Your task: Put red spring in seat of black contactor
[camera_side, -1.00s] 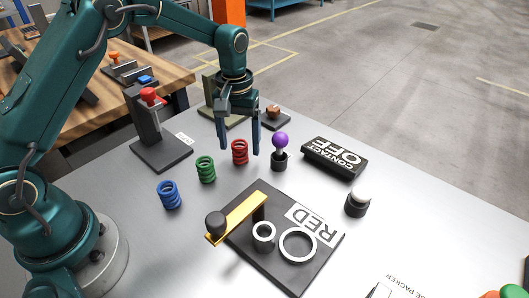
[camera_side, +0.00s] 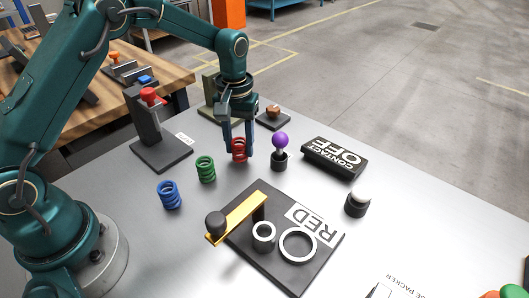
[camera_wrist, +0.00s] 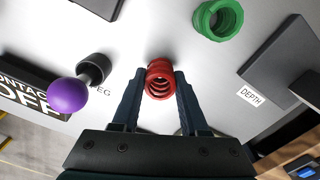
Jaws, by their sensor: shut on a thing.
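The red spring (camera_side: 239,150) stands upright on the grey table, between the fingers of my gripper (camera_side: 238,147). In the wrist view the two dark fingers press on either side of the red spring (camera_wrist: 160,80). A black base plate (camera_side: 297,276) labelled RED lies at the front middle, with a gold lever (camera_side: 240,215) ending in a black knob and two white-rimmed round seats, one small (camera_side: 264,231) and one large (camera_side: 284,255). A black block (camera_side: 320,165) marked CONTACT OFF lies to the right. I cannot tell which is the named contactor.
A green spring (camera_side: 205,169) and a blue spring (camera_side: 170,195) stand left of the red one. A purple-balled black peg (camera_side: 280,155) stands close on the right.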

